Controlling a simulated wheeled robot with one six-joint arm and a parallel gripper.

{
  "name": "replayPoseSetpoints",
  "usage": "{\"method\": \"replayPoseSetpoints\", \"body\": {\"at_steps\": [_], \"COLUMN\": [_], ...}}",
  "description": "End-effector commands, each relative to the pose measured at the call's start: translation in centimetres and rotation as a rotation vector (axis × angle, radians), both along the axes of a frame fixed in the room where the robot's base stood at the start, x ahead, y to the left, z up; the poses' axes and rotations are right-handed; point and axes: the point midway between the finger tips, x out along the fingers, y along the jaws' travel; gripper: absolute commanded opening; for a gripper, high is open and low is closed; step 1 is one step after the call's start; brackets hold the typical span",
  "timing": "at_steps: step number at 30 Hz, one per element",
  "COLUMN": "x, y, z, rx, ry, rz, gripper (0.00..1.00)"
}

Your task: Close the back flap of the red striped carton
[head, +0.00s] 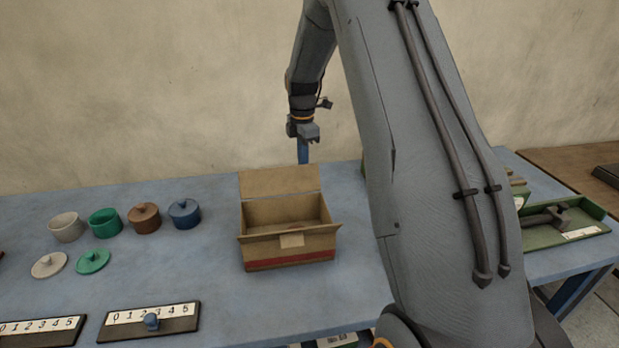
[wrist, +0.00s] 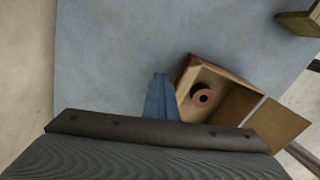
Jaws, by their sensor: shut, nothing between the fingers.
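The red striped carton (head: 291,258) stands open on the blue table, a red band low on its front. Its back flap (head: 279,181) stands up, leaning slightly back. The front flap (head: 262,241) slopes outward and carries a pale label. The carton also shows in the wrist view (wrist: 185,75), with a reddish roll (wrist: 203,97) inside and one flap (wrist: 278,124) folded outward. My gripper (head: 303,160) points down just beyond the back flap's upper right corner, with no clear contact. Its blue fingers (wrist: 160,76) are shut and empty beside the carton in the wrist view.
Several coloured pots (head: 105,222) and two loose lids (head: 93,261) are at the left. A number strip with a blue knob (head: 152,320) lies in front. A green tray (head: 580,232) is at the right, beyond my arm. Bare table (head: 200,270) lies left of the carton.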

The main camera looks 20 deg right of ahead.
Motion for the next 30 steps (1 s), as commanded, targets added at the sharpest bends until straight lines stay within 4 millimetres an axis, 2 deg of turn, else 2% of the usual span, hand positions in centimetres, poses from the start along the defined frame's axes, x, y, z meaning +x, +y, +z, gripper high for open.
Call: {"method": "replayPoseSetpoints", "body": {"at_steps": [12, 30], "x": [-2.8, -5.9], "y": [0.7, 1.5], "z": [-0.3, -0.2], "rx": [0.004, 0.004], "ry": [0.017, 0.017], "rz": [0.001, 0.001], "gripper": [0.0, 0.0]}}
